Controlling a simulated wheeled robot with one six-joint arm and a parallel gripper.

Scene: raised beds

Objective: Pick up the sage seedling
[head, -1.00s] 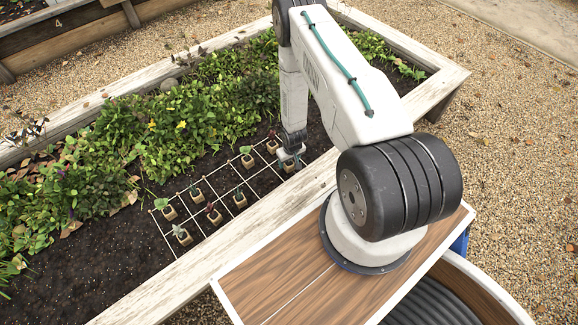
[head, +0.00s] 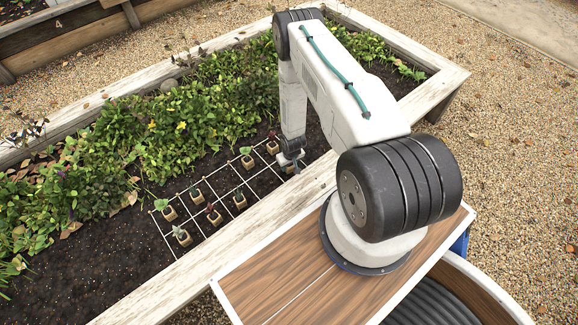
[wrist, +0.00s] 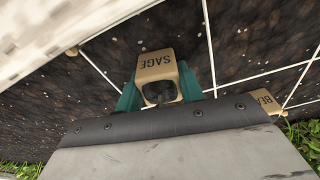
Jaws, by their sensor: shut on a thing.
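The sage seedling (wrist: 156,64) is in a tan pot marked SAGE, in the wrist view. My gripper (wrist: 160,88) has its teal fingers on both sides of this pot and is shut on it. The plant itself hardly shows; only the dark inside of the pot is clear. In the head view my gripper (head: 291,159) is over the near right end of the string grid, close to the bed's near board. The pot is mostly hidden there, and its height above the soil is hard to judge.
Another tan pot (wrist: 266,101) with a partly hidden label, starting BEA, is close by in the wrist view. Several potted seedlings stand in the white string grid (head: 217,229). Dense green plants (head: 190,115) fill the bed behind. The near wooden board (head: 245,236) edges the bed.

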